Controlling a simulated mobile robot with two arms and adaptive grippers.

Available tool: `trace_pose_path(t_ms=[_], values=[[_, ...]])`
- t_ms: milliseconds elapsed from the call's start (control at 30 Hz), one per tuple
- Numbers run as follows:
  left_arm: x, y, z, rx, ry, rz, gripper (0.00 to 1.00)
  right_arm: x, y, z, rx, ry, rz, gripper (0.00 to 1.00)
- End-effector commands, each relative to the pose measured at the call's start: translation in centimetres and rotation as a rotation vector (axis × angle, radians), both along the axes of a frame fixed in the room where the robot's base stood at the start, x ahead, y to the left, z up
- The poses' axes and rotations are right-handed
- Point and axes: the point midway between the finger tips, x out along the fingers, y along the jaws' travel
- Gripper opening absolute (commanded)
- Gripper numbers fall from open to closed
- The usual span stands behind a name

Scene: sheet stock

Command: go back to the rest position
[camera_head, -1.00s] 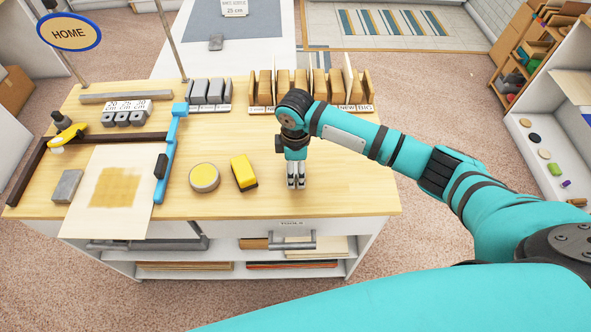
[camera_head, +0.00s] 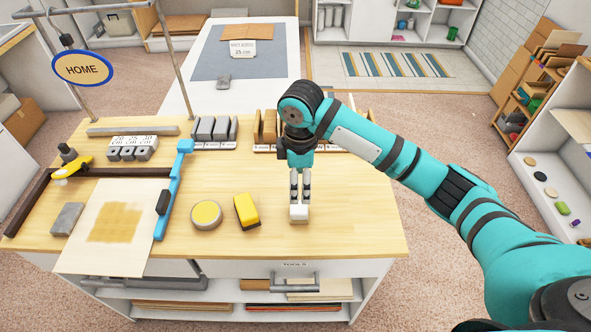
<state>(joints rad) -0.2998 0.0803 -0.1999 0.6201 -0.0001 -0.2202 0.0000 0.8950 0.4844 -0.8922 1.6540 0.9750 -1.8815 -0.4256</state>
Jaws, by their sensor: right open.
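My right gripper (camera_head: 300,192) points straight down above the front right part of the wooden workbench (camera_head: 350,225). Its two fingers are open. My right arm reaches in from the right edge. My left gripper is not in view.
A yellow round tin (camera_head: 206,214) and a yellow block (camera_head: 246,211) lie left of the gripper. A blue bar (camera_head: 173,190) lies beside a stained sheet (camera_head: 90,255). Upright brown dividers (camera_head: 268,128) stand behind my arm. The bench's right front is clear.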

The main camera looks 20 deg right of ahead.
Motion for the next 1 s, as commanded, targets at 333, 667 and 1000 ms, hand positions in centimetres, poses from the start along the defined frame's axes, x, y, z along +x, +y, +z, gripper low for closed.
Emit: trace_pose_path(t_ms=[333,667,1000], values=[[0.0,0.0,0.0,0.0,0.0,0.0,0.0,-1.4,1.3,-1.7,0.033,-0.004,-0.009,0.7],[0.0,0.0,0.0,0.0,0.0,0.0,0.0,-10.1,6.3,-8.1,0.268,-0.083,-0.279,0.7],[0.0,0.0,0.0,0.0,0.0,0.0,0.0,-18.0,2.0,-10.4,0.327,-0.171,-0.759,0.7]])
